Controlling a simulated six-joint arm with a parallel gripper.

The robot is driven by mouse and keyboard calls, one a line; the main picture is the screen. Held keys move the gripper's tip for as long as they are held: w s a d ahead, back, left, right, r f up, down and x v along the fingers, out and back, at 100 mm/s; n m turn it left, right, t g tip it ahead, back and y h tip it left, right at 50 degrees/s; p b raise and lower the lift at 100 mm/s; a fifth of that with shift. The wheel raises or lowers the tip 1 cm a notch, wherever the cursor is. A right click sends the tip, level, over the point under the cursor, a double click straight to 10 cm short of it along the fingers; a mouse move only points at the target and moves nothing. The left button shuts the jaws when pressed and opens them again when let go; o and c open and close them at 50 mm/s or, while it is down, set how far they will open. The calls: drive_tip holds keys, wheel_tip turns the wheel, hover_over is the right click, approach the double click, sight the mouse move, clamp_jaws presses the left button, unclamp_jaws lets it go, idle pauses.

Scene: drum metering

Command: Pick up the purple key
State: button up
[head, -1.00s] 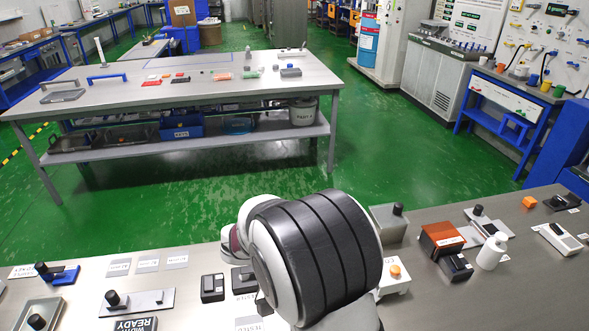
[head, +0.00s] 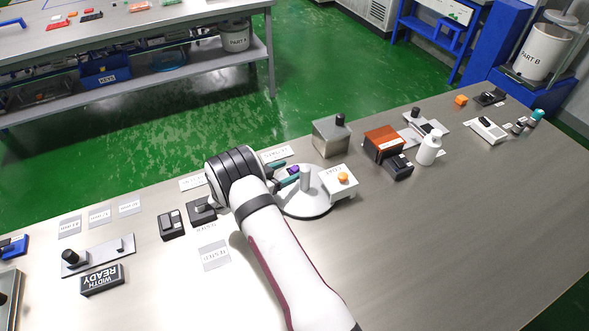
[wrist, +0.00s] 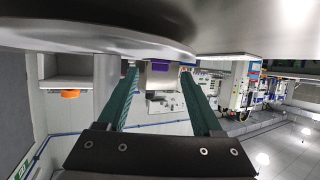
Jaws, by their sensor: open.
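The purple key (head: 293,169) shows as a small purple patch beside the grey post of a round white stand (head: 303,207). Part of the stand is hidden behind my arm.
A white box with an orange button (head: 343,179) stands right beside the stand. A grey metal box (head: 331,138), an orange-brown block (head: 383,142) and a white bottle (head: 428,149) are further right. Black switch boxes (head: 171,225) lie left. The right front bench is clear.

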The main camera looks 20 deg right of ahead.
drive_tip(key=shift+x, duration=0.9)
clamp_jaws()
drive_tip(key=s+a+r+n+t+y, duration=0.1)
drive_tip(key=a+r+n+t, duration=0.15)
drive_tip(key=r, duration=1.05)
drive_tip(key=s+a+r+n+t+y, duration=0.1)
drive_tip(key=a+r, duration=0.3)
drive_tip(key=r, duration=0.8)
drive_tip(key=s+a+r+n+t+y, duration=0.4)
drive_tip(key=s+a+r+n+y, duration=0.3)
drive_tip(key=s+r, duration=0.55)
drive_tip(key=w+d+f+m+g+h, duration=0.2)
drive_tip(key=w+d+f+m+h, duration=0.1)
drive_tip(key=w+f, duration=0.3)
drive_tip(key=w+d+f+m+g+h, duration=0.2)
drive_tip(key=w+d+f+m+h, duration=0.15)
drive_tip(key=w+f, duration=0.3)
drive_tip(key=w+d+f+m+g+h, duration=0.1)
drive_tip(key=d+f+m, duration=0.1)
drive_tip(key=f, duration=0.5)
drive_tip(key=w+d+f+m+g+h, duration=0.1)
drive_tip(key=d+f+m+g, duration=0.1)
drive_tip(key=d+f, duration=0.3)
wheel_tip(320, 180, down, 3)
drive_tip(key=shift+r, duration=0.1)
